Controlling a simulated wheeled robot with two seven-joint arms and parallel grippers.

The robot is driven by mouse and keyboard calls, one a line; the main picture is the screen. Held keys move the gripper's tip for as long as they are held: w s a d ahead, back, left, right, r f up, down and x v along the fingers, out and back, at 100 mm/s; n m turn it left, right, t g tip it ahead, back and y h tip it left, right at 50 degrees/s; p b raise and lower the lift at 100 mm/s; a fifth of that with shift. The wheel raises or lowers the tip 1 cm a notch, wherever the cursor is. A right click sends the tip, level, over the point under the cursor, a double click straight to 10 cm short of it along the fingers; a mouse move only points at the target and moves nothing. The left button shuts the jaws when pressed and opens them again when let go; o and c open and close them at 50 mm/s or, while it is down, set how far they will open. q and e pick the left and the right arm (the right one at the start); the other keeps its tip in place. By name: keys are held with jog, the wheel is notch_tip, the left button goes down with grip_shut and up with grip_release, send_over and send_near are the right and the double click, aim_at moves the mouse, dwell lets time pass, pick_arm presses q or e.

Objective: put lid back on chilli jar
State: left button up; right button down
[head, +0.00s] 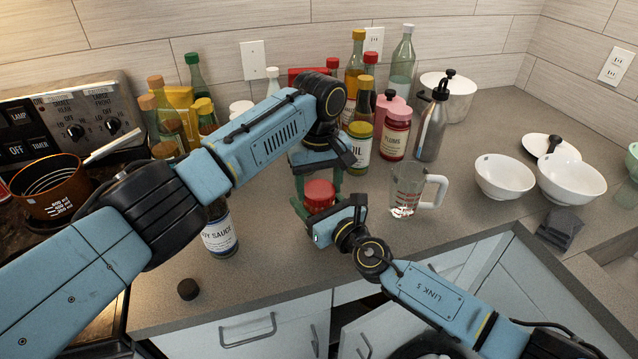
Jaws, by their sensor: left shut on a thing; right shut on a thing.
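A round red-topped thing (319,192), which looks like the chilli jar with its red lid, is between my two grippers above the front of the counter. My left gripper (316,178) comes from above and behind, its green fingers on either side of the red top. My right gripper (318,208) comes from the lower right, its fingers around the lower part. Both are shut on it. The fingers hide much of its sides, so I cannot tell where lid and jar meet or whether the lid is seated.
A glass measuring cup (406,191) stands just right of the grippers. A plums jar (396,134), a yellow-lidded jar (359,146) and several bottles are behind. The soy sauce bottle (220,236) stands left, partly under my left arm. A small black cap (188,289) lies near the front edge.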

pick_arm(q)
jog(key=m, duration=0.3)
jog(key=o, duration=1.1)
jog(key=shift+r, duration=2.3)
jog(key=shift+c, duration=0.4)
